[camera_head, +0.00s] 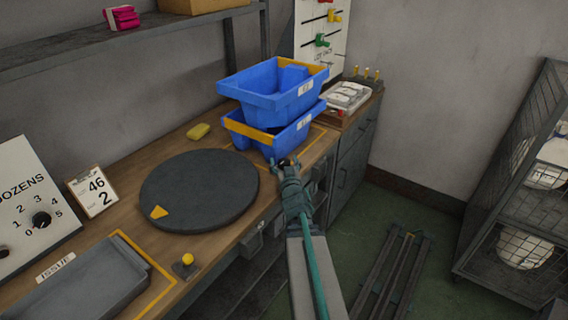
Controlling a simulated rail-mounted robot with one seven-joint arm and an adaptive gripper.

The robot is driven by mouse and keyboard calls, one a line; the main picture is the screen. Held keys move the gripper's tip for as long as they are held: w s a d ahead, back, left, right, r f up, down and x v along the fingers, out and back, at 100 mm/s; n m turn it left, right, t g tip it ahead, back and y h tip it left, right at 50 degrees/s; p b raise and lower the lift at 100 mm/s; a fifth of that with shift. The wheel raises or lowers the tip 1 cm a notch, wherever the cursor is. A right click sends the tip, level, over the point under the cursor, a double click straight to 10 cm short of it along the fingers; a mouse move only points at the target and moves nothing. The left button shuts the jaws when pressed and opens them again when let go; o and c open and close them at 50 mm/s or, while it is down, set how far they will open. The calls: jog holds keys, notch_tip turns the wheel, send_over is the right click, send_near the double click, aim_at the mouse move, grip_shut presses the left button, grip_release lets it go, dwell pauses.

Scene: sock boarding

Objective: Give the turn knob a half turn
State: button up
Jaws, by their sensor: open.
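A dozens board (22,180) leans at the far left with numbers around a black knob (41,220). A second dark knob (4,252) is cut by the left picture edge. A small yellow ball knob (187,259) stands on a metal plate at the bench's front edge, beside a dark round turntable (200,190) with a yellow triangle mark. Which of these the task calls the turn knob is not marked. My gripper (284,162) is open and apart from all these knobs, near the bench edge in front of the blue bins. Nothing shows between its fingers.
Two stacked blue bins (272,92) stand behind my gripper. A card reading 46 and 2 (93,190), a yellow block (198,131) and a grey issue tray (85,290) are on the bench. A wire rack (520,190) stands at right.

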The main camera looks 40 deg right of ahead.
jog(key=shift+c, duration=0.3)
jog(key=c, duration=1.1)
